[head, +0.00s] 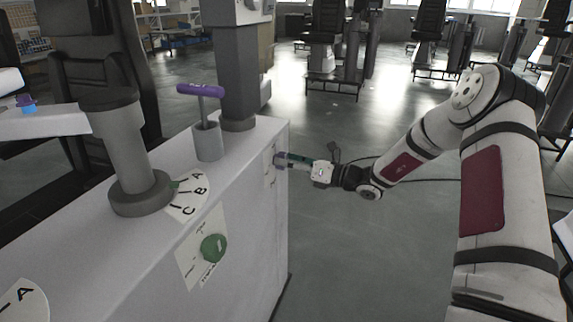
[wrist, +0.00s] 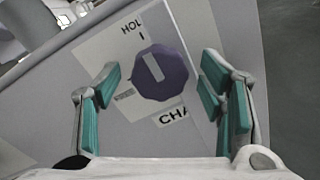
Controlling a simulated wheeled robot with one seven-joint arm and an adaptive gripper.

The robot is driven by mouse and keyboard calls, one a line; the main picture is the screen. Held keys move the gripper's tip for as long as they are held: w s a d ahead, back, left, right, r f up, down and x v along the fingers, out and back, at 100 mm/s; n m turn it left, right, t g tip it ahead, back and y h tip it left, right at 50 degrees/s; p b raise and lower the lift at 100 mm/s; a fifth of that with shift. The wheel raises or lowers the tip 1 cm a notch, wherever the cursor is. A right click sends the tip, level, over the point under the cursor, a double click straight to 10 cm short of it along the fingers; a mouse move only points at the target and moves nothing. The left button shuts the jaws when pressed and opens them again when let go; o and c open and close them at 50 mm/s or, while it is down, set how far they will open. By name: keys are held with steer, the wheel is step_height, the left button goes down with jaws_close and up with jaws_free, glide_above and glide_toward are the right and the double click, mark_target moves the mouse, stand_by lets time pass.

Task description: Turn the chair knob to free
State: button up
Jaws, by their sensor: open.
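The chair knob (wrist: 165,75) is a dark purple, many-sided knob on a white label plate (wrist: 105,52) in the wrist view. Its pale pointer bar is tilted slightly left of upright, toward a mark below the partly covered word "HOL". The cut-off letters "CHA" show below right. A grey patch on its left is too small to read. My gripper (wrist: 160,80) is open, with one green-padded finger to the left and one to the right of the knob, apart from it. In the head view my gripper (head: 283,159) is at the cabinet's end face, and the knob is mostly hidden.
A green knob (head: 214,248) sits on another plate on the white cabinet (head: 250,190). On top stand a grey post (head: 128,150) beside an A-B-C dial (head: 192,196) and a purple-handled lever (head: 201,90). The floor right of the cabinet is open, with a cable on it.

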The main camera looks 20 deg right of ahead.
steer(key=shift+w+a, duration=0.2)
steer(key=shift+a, duration=0.05)
steer(key=c, duration=1.1)
steer(key=shift+c, duration=0.2)
steer(key=shift+n, duration=0.3)
steer(key=shift+f+n+g+y+b, duration=0.2)
steer(key=shift+n+b, duration=0.7)
steer(key=shift+n, duration=2.15)
steer(key=shift+r+n+y+b, duration=0.1)
steer(key=shift+n+y+b, duration=0.55)
steer(key=shift+n, duration=2.35)
steer(key=shift+f+n+g+y+b, duration=0.1)
steer(key=shift+n+b, duration=1.05)
steer(key=shift+n, duration=1.9)
